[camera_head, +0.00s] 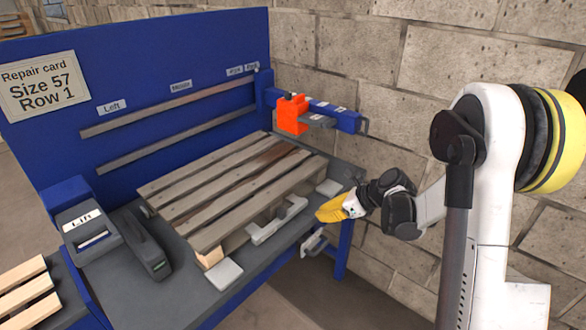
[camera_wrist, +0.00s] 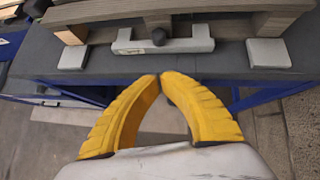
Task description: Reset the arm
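My arm reaches in from the right in the head view, and my gripper (camera_head: 330,210) hangs in the air just off the front right edge of the workbench. In the wrist view its two yellow fingers (camera_wrist: 160,78) meet at the tips, with nothing between them. Ahead of the fingers are the bench's front edge, a light grey bracket with a dark knob (camera_wrist: 162,40) and the underside of the wooden pallet (camera_wrist: 200,8). My gripper looks apart from all of these.
The pallet (camera_head: 225,185) lies on the grey bench (camera_head: 200,295) before a blue back panel (camera_head: 150,60) with a repair card. An orange block (camera_head: 292,114) sits on a blue arm at the back. A lift box (camera_head: 88,228) stands left. A block wall (camera_head: 350,50) is behind.

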